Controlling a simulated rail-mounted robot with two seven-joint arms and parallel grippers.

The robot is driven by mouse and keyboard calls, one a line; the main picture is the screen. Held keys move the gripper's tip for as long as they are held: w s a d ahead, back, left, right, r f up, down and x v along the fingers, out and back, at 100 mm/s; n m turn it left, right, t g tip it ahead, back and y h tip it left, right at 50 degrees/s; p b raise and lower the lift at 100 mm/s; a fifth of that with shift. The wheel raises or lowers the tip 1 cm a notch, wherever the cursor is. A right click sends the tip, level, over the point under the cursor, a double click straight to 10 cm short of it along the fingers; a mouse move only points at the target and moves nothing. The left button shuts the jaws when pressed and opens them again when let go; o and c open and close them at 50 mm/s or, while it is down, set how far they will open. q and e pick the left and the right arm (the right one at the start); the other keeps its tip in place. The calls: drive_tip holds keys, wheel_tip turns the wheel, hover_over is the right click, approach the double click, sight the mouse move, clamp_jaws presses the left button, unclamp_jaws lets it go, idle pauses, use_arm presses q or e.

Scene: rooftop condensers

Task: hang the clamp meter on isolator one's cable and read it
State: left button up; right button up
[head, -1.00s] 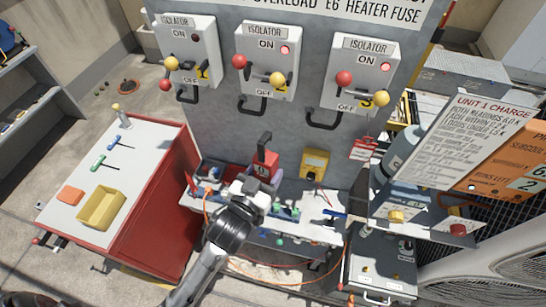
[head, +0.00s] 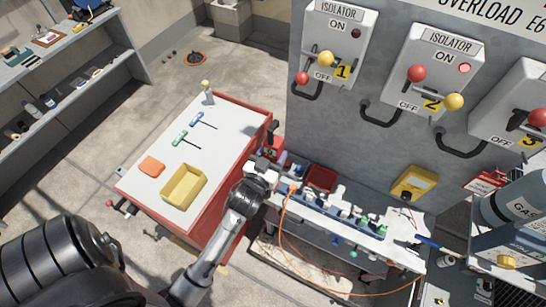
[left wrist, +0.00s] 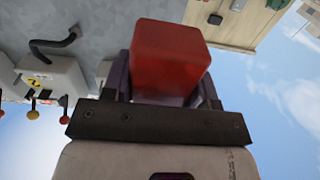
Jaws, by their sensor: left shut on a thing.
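My left gripper (head: 264,165) is over the gap between the red cart and the bench. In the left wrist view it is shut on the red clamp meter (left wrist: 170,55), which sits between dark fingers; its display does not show. In the head view the meter is mostly hidden by the gripper. Isolator one (head: 345,30) is on the grey panel, up and right of the gripper, with a dark lamp. Its black cable (head: 306,92) loops out below it, apart from the meter. My right gripper is not in view.
Isolator two (head: 447,50) has a lit red lamp. The bench holds a red bin (head: 320,179), small parts and a yellow meter (head: 414,184). An orange cord (head: 284,222) hangs off the bench front. The cart carries a yellow bin (head: 184,186) and tools. A shelf stands far left.

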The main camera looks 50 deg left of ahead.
use_arm(q)
drive_tip(key=shift+w+d+r, duration=0.2)
drive_tip(key=shift+r, duration=0.15)
drive_tip(key=shift+w+d, duration=0.25)
drive_tip(key=shift+d, duration=0.1)
drive_tip(key=shift+w, duration=0.25)
drive_tip(key=shift+w+a+b, duration=0.35)
drive_tip(key=shift+w, duration=0.15)
drive_tip(key=shift+b+x, duration=2.95)
drive_tip(key=shift+x, duration=3.95)
drive_tip(key=shift+w+d+f, duration=0.1)
drive_tip(key=shift+w+f, duration=0.05)
drive_tip(key=shift+f, duration=0.2)
drive_tip(key=shift+f+b, duration=0.35)
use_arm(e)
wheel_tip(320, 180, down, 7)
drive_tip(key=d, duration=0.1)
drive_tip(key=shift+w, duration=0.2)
